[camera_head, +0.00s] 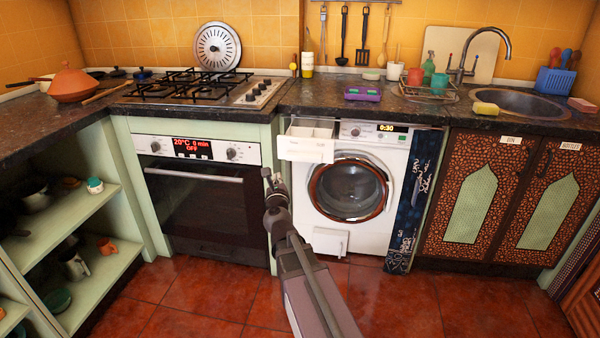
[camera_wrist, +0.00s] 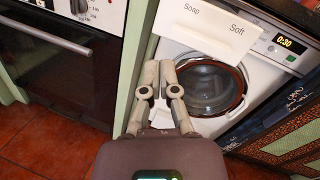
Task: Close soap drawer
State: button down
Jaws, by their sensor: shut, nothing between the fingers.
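The soap drawer (camera_head: 306,149) is a white drawer pulled out from the upper left of the white washing machine (camera_head: 385,155). Its compartments show from above in the head view. In the wrist view the drawer (camera_wrist: 215,32) carries the words "Soap" and "Soft" and stands out ahead of the machine's front. My gripper (camera_head: 270,177) is shut and empty. It is in front of the machine, below and to the left of the drawer, apart from it in the head view. In the wrist view its fingers (camera_wrist: 160,75) point toward the drawer's left end.
The oven (camera_head: 205,205) stands left of the machine. A dark patterned panel (camera_head: 412,200) and sink cupboard doors (camera_head: 490,200) are to the right. The dark counter (camera_head: 330,100) overhangs above. The red tiled floor (camera_head: 385,300) in front is clear.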

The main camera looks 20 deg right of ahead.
jog(key=d+f+m+g+h, duration=0.1)
jog(key=m, duration=0.1)
jog(key=s+d+f+m+h+b, duration=0.1)
jog(key=d+m, duration=0.1)
jog(key=d+f+m+g+h, duration=0.1)
jog(key=m, duration=0.1)
jog(key=shift+s+d+m+g+h, duration=0.3)
jog(key=shift+d+m+h, duration=0.1)
jog(key=shift+w, duration=0.15)
